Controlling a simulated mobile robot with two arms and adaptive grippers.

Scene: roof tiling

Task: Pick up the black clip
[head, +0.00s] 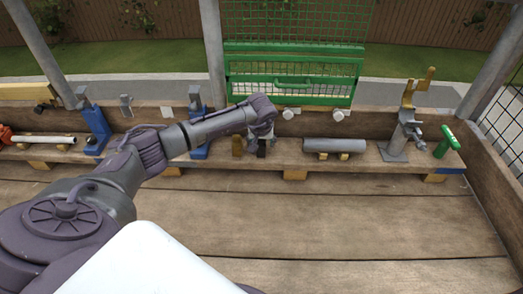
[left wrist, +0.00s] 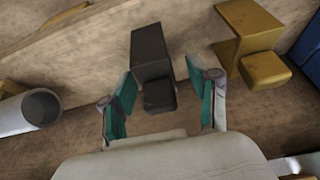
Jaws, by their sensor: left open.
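The black clip (left wrist: 151,55) stands on the wooden plank in the left wrist view, a dark block with a smaller step at its near end. My left gripper (left wrist: 162,98) is open, with its teal-padded fingers on either side of the clip's near end. I cannot tell whether either finger touches it. In the head view the clip (head: 261,148) is a small dark shape just under my left gripper (head: 262,136), partly hidden by it. My right gripper is not in view.
A yellow clip (left wrist: 243,42) stands close to the right of the black one in the left wrist view. A grey pipe (head: 334,146) lies on the plank to the right. A blue stand (head: 95,125) is at left; the deck in front is clear.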

